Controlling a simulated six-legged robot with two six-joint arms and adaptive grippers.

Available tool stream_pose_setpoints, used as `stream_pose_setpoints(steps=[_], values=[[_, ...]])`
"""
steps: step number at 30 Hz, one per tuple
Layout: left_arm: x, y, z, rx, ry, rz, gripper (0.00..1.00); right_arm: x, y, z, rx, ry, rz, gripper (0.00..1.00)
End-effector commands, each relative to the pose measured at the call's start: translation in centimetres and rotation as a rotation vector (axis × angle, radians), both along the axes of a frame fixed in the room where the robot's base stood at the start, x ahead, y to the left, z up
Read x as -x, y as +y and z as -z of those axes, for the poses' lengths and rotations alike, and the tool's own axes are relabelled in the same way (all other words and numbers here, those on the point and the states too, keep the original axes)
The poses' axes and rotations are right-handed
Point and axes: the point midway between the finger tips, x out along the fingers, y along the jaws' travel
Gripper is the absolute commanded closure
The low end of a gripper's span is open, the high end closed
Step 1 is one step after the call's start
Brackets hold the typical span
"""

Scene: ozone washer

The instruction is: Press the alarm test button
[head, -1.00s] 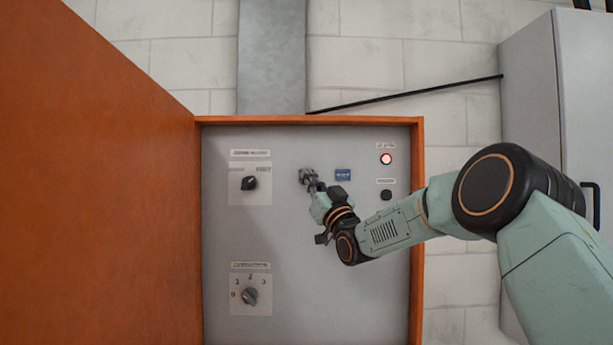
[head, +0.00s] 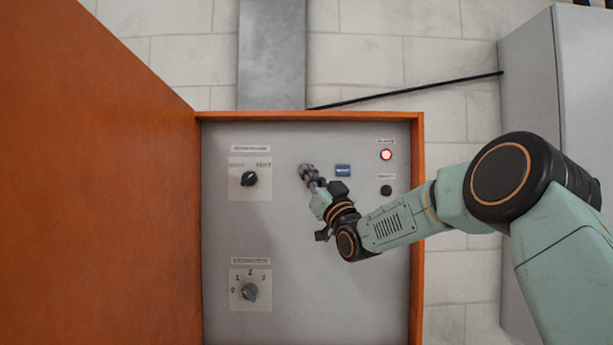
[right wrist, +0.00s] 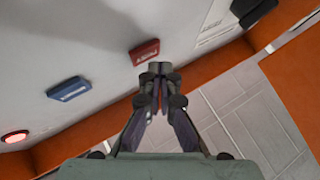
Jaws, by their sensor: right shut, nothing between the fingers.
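The control panel (head: 310,290) sits in an orange-framed cabinet. A blue lettered block (head: 343,170) is right of my right gripper (head: 307,172). In the right wrist view, a red lettered block (right wrist: 145,52) lies just beyond my fingertips, with the blue block (right wrist: 68,90) to its left. The red block does not show in the head view, where my gripper covers that area. The lettering is too blurred to tell which is the alarm test button. My right gripper is shut and empty, close to the panel; contact cannot be told. My left gripper is out of view.
A lit red lamp (head: 386,155) is above a black round button (head: 386,190) at the panel's right. The open orange door (head: 100,190) stands left. A grey cabinet (head: 530,90) is right.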

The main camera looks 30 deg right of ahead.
Motion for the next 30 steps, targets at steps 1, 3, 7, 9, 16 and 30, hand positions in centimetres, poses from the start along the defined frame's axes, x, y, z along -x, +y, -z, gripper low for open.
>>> stream_pose_setpoints(steps=[1,3,7,9,16,30], values=[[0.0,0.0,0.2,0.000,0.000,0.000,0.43,0.1,0.0,0.0,0.000,-0.001,0.000,1.00],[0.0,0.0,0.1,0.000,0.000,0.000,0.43,0.1,0.0,0.0,0.000,0.000,0.000,1.00],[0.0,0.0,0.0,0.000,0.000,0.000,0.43,0.1,0.0,-0.1,0.001,-0.001,0.001,1.00],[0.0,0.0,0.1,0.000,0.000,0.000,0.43,0.2,0.1,-0.1,0.000,-0.001,0.000,1.00],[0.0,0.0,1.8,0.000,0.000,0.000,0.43,1.7,1.0,0.2,-0.001,-0.002,-0.001,1.00],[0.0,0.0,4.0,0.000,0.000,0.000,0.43,4.3,2.6,0.1,0.000,0.000,0.000,1.00]])
